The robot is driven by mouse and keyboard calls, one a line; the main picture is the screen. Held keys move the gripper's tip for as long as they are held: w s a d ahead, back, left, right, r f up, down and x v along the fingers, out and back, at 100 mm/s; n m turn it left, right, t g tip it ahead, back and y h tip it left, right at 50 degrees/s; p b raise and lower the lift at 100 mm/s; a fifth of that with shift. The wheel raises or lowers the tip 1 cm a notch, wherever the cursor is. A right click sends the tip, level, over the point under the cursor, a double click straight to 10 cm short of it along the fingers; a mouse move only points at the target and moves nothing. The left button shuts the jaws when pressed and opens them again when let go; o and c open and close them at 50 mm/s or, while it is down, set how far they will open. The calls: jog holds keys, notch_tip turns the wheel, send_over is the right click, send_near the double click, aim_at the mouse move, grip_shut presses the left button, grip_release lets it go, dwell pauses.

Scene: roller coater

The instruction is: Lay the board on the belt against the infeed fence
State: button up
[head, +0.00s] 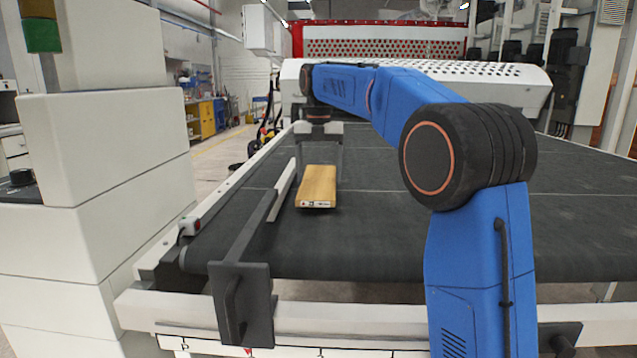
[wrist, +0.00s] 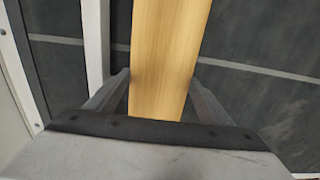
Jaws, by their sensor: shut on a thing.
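The board (head: 317,187) is a light wooden plank. It is over the black belt (head: 380,225), long side roughly along the infeed fence (head: 283,190). In the wrist view the board (wrist: 170,50) runs between the two fingers of my gripper (wrist: 164,92), which is shut on it. In the head view my gripper (head: 319,160) is at the board's far part. The fence shows in the wrist view as a pale strip (wrist: 96,50) left of the board, with a narrow dark gap between them. I cannot tell whether the board's underside touches the belt.
A dark bracket (head: 243,300) stands at the fence's near end. The white machine housing (head: 430,85) with a red perforated guard (head: 385,40) is behind the belt. A white cabinet (head: 95,190) stands at left. The belt right of the board is clear beneath my arm.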

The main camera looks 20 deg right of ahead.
aim_at(319, 180)
jog(key=shift+d+f, duration=0.1)
jog(key=shift+f, duration=0.95)
jog(key=shift+f, duration=0.15)
jog(key=o, duration=1.3)
notch_tip(319, 180, up, 12)
